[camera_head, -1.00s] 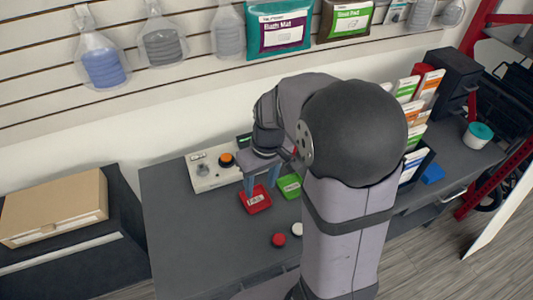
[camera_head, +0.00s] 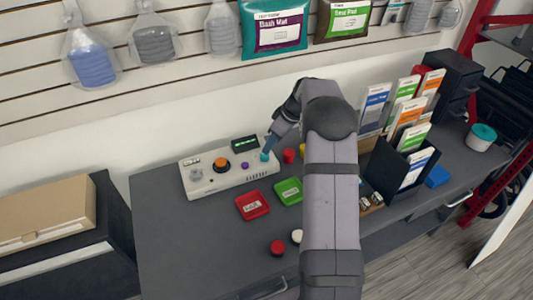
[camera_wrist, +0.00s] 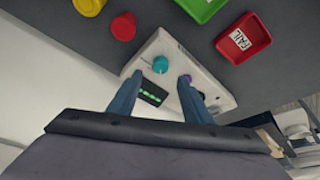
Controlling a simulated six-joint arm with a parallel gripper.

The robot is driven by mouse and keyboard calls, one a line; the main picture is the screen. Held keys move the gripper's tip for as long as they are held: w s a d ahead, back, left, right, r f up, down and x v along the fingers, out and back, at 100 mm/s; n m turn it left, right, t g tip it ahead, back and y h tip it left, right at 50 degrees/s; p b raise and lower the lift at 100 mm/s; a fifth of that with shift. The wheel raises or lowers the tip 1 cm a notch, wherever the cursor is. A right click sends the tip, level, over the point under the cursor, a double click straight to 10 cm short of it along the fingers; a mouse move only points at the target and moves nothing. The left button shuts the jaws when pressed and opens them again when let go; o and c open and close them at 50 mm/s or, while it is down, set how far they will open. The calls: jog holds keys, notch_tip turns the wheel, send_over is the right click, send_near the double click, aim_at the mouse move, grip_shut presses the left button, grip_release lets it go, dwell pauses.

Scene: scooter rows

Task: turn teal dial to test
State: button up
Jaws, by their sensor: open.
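The teal dial (camera_wrist: 160,64) is a small round knob on the white control panel (camera_wrist: 215,75), next to the panel's dark display (camera_wrist: 152,93) with green lettering. My gripper (camera_wrist: 161,77) is open above the panel. In the wrist view its blue fingers lie to either side of the dial, with a gap between. Whether they touch it, and how high they are, cannot be told. In the head view the fingers are over the panel's right end and partly cover the teal dial (camera_head: 264,156). Any test marking is too small to read.
The panel also has an orange knob (camera_head: 221,164) and a purple button (camera_head: 244,166). A red tray labelled FAIL (camera_wrist: 243,37) and a green tray (camera_head: 289,191) lie in front. Red and yellow pieces sit right of the panel. The front left of the desk is clear.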

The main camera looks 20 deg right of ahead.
aim_at(265, 157)
jog(key=shift+p+x, duration=0.85)
jog(key=shift+x, duration=2.7)
jog(key=c, duration=1.1)
jog(key=shift+o, duration=0.2)
